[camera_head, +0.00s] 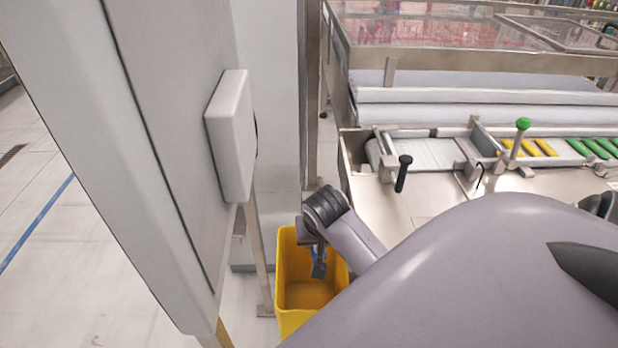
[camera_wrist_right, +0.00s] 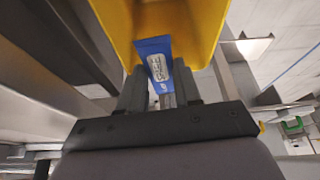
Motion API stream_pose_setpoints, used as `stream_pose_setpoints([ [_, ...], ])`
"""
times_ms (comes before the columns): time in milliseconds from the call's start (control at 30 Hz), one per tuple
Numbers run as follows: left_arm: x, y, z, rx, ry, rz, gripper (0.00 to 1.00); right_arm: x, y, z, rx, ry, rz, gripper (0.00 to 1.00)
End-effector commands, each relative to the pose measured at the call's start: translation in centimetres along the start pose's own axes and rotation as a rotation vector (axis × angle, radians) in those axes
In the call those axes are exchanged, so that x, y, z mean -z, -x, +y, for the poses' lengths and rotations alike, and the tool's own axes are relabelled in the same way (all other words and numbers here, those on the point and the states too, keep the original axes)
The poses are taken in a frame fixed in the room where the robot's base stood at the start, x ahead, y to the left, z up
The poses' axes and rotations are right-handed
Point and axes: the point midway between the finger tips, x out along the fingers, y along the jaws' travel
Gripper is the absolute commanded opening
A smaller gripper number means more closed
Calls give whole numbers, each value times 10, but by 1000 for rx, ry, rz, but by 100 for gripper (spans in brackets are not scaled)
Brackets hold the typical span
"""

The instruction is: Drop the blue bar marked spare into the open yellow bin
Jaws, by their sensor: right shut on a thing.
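The blue bar (camera_wrist_right: 152,47) with a pale marked label is in the jaws of my right gripper (camera_wrist_right: 161,80) in the right wrist view; the label's lettering is hard to read. The open yellow bin (camera_head: 294,319) stands on the floor at lower centre in the head view. My right gripper (camera_head: 318,268) points down over the bin's opening, with a little of the blue bar (camera_head: 319,253) showing. In the wrist view the bar's free end overlaps the yellow bin wall (camera_wrist_right: 205,22). My left gripper is not in view.
A large grey cabinet panel (camera_head: 160,130) stands close on the left of the bin, with a metal post (camera_head: 255,250) beside it. A steel worktop (camera_head: 425,195) with yellow and green bars (camera_head: 540,147) on a track lies to the right. Floor at far left is clear.

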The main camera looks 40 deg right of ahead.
Motion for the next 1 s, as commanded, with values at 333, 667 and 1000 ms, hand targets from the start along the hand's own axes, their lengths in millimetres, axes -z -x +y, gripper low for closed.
stream_pose_setpoints([
  [333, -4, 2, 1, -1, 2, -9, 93, -15, -35, 0, -1, 1, -2, 4],
  [667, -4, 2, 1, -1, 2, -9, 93, -22, -53, 0, 0, 1, -1, 4],
  [1000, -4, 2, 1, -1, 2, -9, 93, -22, -53, 0, 0, 1, 0, 63],
])
